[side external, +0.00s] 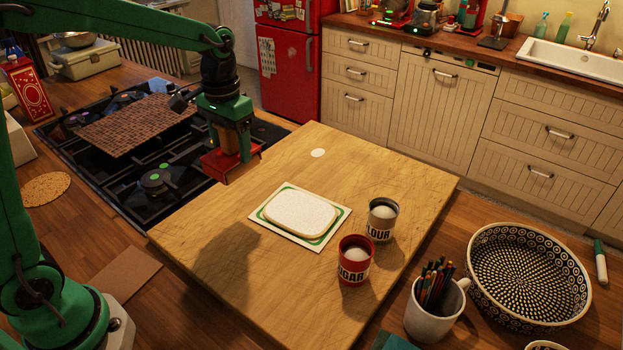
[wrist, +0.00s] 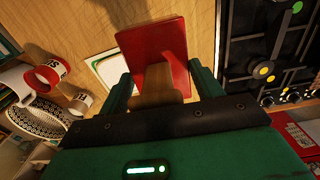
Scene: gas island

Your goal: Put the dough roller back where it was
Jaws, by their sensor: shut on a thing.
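My gripper (side external: 229,148) is shut on a red, flat-faced tool with a wooden handle (wrist: 158,93), which appears to be the dough roller (side external: 219,165). In the wrist view my gripper (wrist: 162,84) has its two fingers on either side of that handle, and the red part (wrist: 155,50) sticks out beyond them. The tool is held in the air near the board's stove-side edge. A pale dough slab (side external: 300,211) lies on a white, green-bordered mat (side external: 258,217) on the wooden board (side external: 360,155). The tool's underside is hidden.
A small white disc (side external: 318,153) lies on the board's far part. A red sugar tin (side external: 354,265) and a flour tin (side external: 381,222) stand right of the mat. A pencil mug (side external: 430,318) and patterned bowl (side external: 530,275) stand beyond the board. The stove (side external: 150,195) is left.

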